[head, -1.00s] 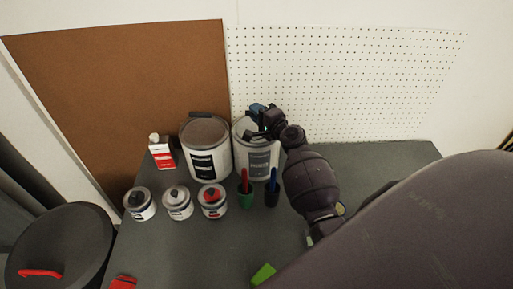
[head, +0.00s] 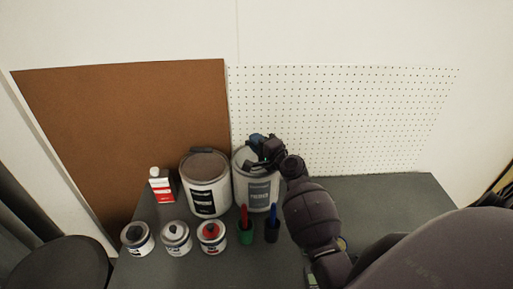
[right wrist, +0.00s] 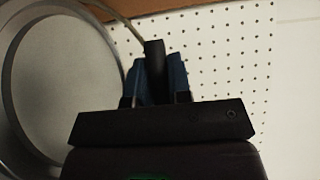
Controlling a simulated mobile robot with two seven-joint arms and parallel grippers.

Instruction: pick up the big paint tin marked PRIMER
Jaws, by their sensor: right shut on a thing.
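The big PRIMER tin (head: 258,190) is light with a grey label, upright near the back of the dark table, right of another big tin. My right gripper (head: 262,145) is above its top, its arm coming in from the right. In the right wrist view, my right gripper's blue fingers (right wrist: 157,80) are shut on the black grip (right wrist: 154,62) of the tin's wire handle. The tin's round pale top (right wrist: 55,80) fills the left of that view. I cannot tell for sure whether its base touches the table. My left gripper is not in view.
A second big tin (head: 207,195) with a black label stands close on the left. Small tins (head: 175,236) stand in front. A red-and-white bottle (head: 160,185) is at left. Pegboard (head: 340,110) stands behind.

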